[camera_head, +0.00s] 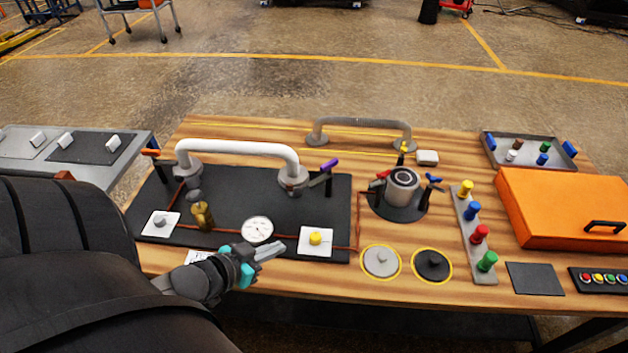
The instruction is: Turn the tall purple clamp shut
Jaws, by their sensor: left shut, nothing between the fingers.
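The purple clamp (329,165) sits at the right end of the white pipe (240,148), beside the grey flange (293,179). Its purple lever points up and to the right, away from the pipe. My left gripper (277,248) comes in from the left and is shut and empty. It is above the front edge of the black panel (240,193), near the round gauge (257,229), in front of the clamp and apart from it. My right gripper is not in view.
An orange-handled clamp (151,153) is at the pipe's left end. A brass valve (202,216) and a yellow knob (316,238) stand on the panel. To the right are a metal chamber (403,182), coloured pegs (472,210) and an orange case (565,207).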

